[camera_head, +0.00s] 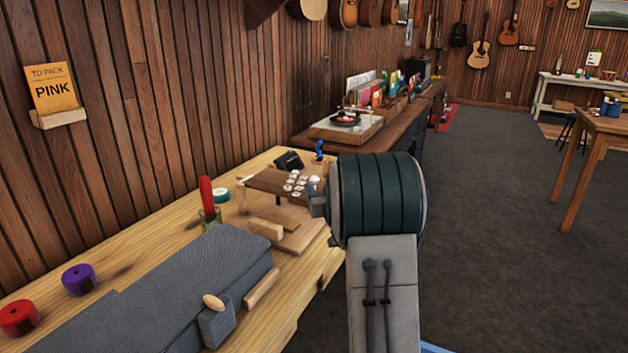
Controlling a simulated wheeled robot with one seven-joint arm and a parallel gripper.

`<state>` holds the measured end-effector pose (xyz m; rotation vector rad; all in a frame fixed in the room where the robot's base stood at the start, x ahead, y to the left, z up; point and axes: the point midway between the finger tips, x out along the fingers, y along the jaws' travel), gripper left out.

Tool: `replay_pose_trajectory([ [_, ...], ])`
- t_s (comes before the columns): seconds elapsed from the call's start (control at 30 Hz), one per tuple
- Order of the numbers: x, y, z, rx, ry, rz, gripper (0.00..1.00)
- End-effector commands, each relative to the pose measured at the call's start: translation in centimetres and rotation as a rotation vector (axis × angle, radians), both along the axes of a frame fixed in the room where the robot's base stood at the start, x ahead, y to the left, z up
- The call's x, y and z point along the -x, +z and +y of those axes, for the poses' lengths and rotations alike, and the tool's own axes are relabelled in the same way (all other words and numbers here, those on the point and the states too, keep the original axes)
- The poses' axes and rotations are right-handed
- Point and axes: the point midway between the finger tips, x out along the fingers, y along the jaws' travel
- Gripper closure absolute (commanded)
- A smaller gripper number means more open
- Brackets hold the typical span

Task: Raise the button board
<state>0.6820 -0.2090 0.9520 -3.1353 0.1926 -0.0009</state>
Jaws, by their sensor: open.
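The button board (270,184) is a brown wooden panel with rows of round white buttons. It sits slightly tilted at the far end of the pale wooden bench, above a wooden base (297,237) with a small upright post at its left. My arm's thick dark green link stands just right of the board and hides its right end. A small grey part of my arm shows at the board's right edge. My gripper's fingers are hidden behind the arm, so I cannot see whether they touch the board.
A record player (345,122) stands beyond. The dark floor at right is open up to a wooden table (605,124).

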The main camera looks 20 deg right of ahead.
Motion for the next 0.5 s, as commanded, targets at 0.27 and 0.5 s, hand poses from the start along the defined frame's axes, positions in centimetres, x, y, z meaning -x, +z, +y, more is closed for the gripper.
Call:
replay_pose_trajectory([
  [0.27,-4.4,0.0,-0.6,0.002,0.000,0.001,0.52],
  [0.5,-6.0,0.0,-0.7,0.001,0.000,0.001,0.52],
])
